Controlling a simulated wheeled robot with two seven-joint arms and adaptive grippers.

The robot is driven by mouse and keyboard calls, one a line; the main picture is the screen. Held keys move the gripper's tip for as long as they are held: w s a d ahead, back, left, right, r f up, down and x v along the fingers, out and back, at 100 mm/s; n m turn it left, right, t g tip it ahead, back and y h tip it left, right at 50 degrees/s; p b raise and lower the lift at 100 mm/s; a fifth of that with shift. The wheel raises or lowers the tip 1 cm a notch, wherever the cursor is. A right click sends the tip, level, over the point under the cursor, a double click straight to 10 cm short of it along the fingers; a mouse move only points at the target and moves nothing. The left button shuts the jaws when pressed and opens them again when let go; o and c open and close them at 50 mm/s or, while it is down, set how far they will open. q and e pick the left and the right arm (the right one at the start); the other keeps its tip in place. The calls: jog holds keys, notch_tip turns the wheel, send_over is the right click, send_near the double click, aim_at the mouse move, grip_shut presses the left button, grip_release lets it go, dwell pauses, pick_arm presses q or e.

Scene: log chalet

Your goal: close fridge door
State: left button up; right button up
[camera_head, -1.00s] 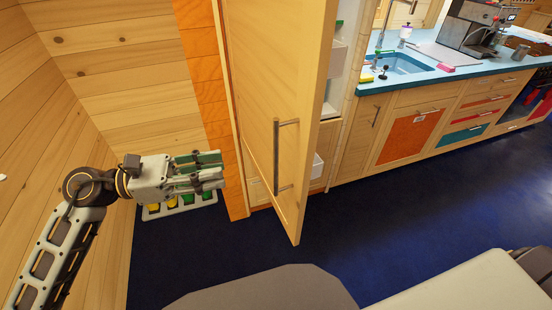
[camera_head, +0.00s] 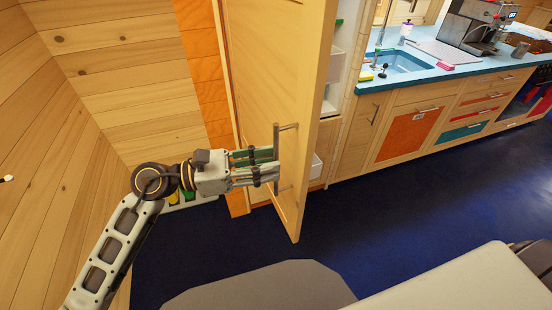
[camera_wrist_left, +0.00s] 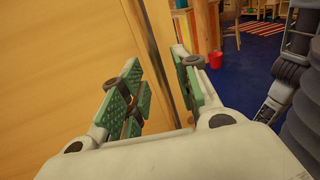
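The fridge door (camera_head: 299,190) is a tall light-wood panel standing open, with pale shelves (camera_head: 334,62) showing behind its right edge. Its vertical metal handle (camera_head: 277,135) is on the face turned to the left. My left gripper (camera_head: 270,165) is at the handle's middle, its green-padded fingers reaching the bar. In the left wrist view my left gripper (camera_wrist_left: 162,95) has its fingers apart, with the door face filling the left and a dark upright strip between the fingers. I cannot tell whether the fingers touch the handle. My right gripper is not in view.
A counter with a blue sink (camera_head: 399,63) and wooden cabinets stands to the right. A pale table (camera_head: 460,285) and a grey rounded seat (camera_head: 260,287) are in front. A wooden wall (camera_head: 110,70) is at left. Dark blue floor (camera_head: 400,200) is clear between.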

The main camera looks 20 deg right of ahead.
pick_arm(q)
jog(key=shift+s+d, duration=0.1)
jog(key=shift+d, duration=1.1)
jog(key=c, duration=0.7)
grip_shut()
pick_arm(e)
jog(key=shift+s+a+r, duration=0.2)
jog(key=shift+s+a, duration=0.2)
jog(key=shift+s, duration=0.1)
